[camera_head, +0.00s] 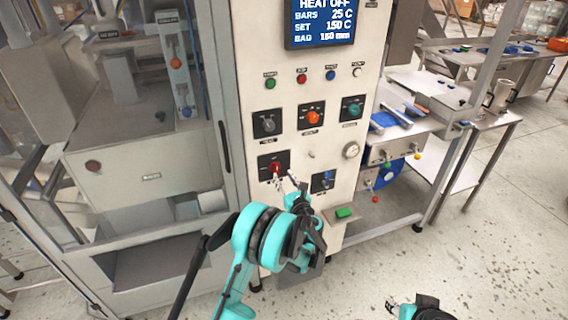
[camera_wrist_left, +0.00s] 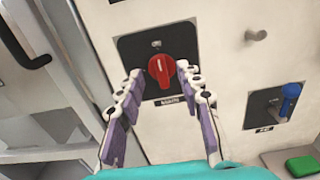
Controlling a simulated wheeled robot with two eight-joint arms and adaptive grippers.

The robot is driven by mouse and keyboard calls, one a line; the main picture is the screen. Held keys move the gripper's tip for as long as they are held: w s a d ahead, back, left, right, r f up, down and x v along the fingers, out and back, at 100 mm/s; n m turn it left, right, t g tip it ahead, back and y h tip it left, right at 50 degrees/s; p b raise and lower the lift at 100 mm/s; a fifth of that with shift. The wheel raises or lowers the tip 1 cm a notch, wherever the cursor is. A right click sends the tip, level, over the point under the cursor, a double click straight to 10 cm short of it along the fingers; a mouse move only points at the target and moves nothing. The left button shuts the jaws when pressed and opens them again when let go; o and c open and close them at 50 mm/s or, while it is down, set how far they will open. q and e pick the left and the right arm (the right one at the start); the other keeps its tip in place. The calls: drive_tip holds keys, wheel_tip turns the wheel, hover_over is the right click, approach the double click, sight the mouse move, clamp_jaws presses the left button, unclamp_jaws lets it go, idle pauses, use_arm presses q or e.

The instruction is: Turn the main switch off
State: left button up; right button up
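The main switch is a red rotary knob (camera_wrist_left: 161,69) on a black square plate (camera_wrist_left: 138,50), on the light front panel of the machine. A white mark on the knob stands nearly upright in the left wrist view. The red knob (camera_head: 275,168) also shows low on the panel in the head view. My left gripper (camera_wrist_left: 157,82) is open, with one finger on each side of the knob. Whether the fingers touch it I cannot tell. My right gripper (camera_head: 398,306) shows only in part at the bottom of the head view.
Other rotary switches, including an orange one (camera_head: 312,118), sit above. A blue-handled switch (camera_wrist_left: 287,95) and a green block (camera_wrist_left: 303,166) are to the right. A display (camera_head: 320,22) reads HEAT OFF. A side table (camera_head: 470,150) stands right; open floor lies in front.

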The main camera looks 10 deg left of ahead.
sight(277, 166)
use_arm(q)
drive_tip(key=b+x, duration=0.1)
drive_tip(key=x, duration=0.6)
drive_tip(key=shift+s, duration=0.1)
clamp_jaws()
